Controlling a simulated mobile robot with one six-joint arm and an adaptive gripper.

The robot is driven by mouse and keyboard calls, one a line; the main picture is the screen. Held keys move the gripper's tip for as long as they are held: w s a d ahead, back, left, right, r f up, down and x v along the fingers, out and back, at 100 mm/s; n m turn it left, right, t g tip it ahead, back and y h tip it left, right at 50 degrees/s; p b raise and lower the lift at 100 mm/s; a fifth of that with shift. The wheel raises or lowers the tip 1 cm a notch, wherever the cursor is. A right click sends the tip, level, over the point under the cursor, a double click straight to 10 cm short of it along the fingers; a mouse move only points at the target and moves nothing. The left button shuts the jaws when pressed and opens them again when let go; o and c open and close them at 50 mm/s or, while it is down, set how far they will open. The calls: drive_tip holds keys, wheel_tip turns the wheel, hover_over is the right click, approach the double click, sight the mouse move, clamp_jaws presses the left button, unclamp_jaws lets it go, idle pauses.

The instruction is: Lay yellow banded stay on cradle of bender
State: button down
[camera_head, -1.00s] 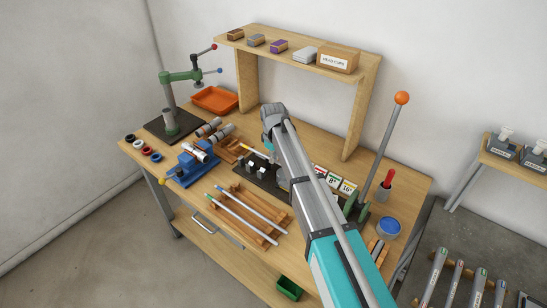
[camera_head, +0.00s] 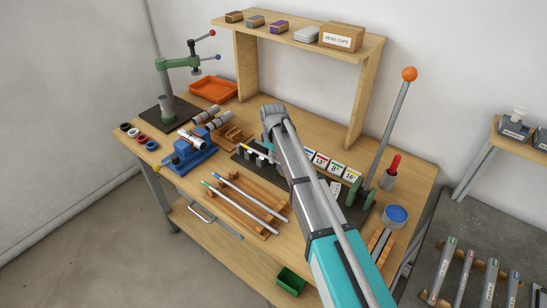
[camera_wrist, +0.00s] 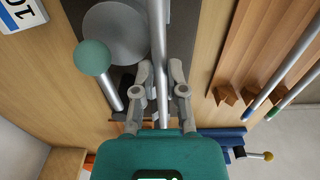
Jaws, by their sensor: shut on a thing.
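My gripper (camera_wrist: 160,80) is shut around a long silver tube (camera_wrist: 158,30), which runs up the wrist view between the fingers. The bender is a dark base (camera_head: 243,158) with a long lever ending in an orange ball (camera_head: 409,74). In the wrist view a grey disc (camera_wrist: 122,30) and a green ball on a rod (camera_wrist: 92,57) are left of the tube. In the head view my arm hides the fingertips and much of the bender. I cannot tell whether the tube touches the cradle.
Two stays with blue and green ends lie on a wooden rack (camera_head: 268,233) in front of the bender. A blue vise (camera_head: 190,155) stands to its left.

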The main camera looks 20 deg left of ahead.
drive_tip(key=shift+f+b, duration=0.4)
drive_tip(key=shift+f, duration=0.2)
drive_tip(key=shift+s+d, duration=0.1)
drive_tip(key=shift+s, duration=0.05)
drive_tip(key=shift+s+d+b, duration=0.2)
drive_tip(key=shift+s+b, duration=0.1)
drive_tip(key=c, duration=1)
unclamp_jaws()
drive_tip(key=shift+f, duration=0.1)
drive_tip(key=shift+o, duration=1.3)
drive_tip(key=shift+a, duration=0.1)
drive_tip(key=shift+o, duration=0.7)
drive_tip(key=shift+w+f, duration=0.25)
drive_tip(key=shift+w+r, duration=0.1)
drive_tip(key=shift+a, duration=0.15)
drive_tip(key=shift+w+r+p, duration=0.1)
drive_tip(key=shift+r+p, duration=0.15)
drive_tip(key=shift+p, duration=0.05)
